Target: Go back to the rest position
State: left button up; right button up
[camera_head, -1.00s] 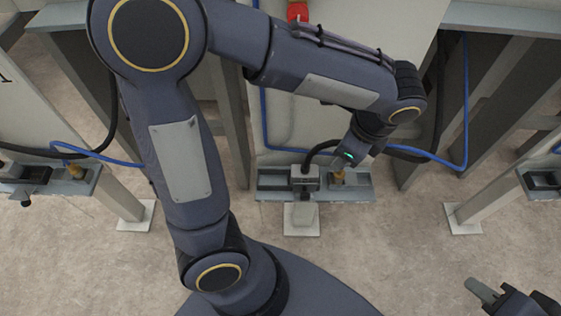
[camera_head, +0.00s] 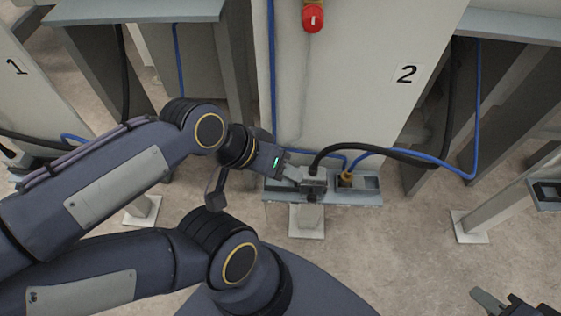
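My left arm reaches in from the left and is bent. Its gripper (camera_head: 270,162), with a green light, hangs at the left end of a small grey shelf (camera_head: 365,198). My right gripper (camera_head: 505,304) is at the bottom right corner, largely cut off by the picture's edge, over the floor and away from the shelf.
A black cable (camera_head: 385,149) reaches the block, and a blue hose (camera_head: 430,162) reaches a brass fitting (camera_head: 347,179). A pale panel marked 2 (camera_head: 407,73) with a red handle (camera_head: 314,18) stands behind. Floor (camera_head: 400,270) is bare in front.

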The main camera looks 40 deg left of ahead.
notch_tip(320, 180, up, 21)
jog(key=p, duration=2.1)
